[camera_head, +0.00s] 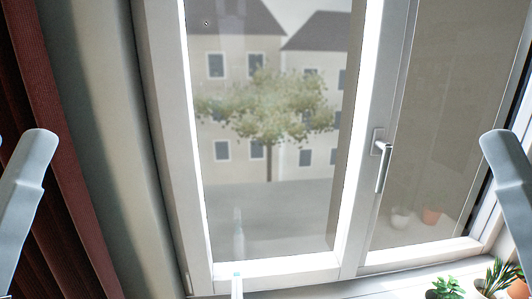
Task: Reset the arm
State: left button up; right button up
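My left arm shows as a grey rounded link at the left edge, in front of a dark red curtain. My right arm shows as a matching grey link at the right edge, in front of the window's right side. Both stand apart from the window and its handle.
A dark red curtain (70,190) hangs at left. Potted plants (447,287) stand on the sill at lower right. A slim white object with a blue-green top (237,286) stands at the bottom.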

notch_tip(320, 180, up, 31)
jog(key=p, duration=2.8)
jog(key=shift+f, duration=0.15)
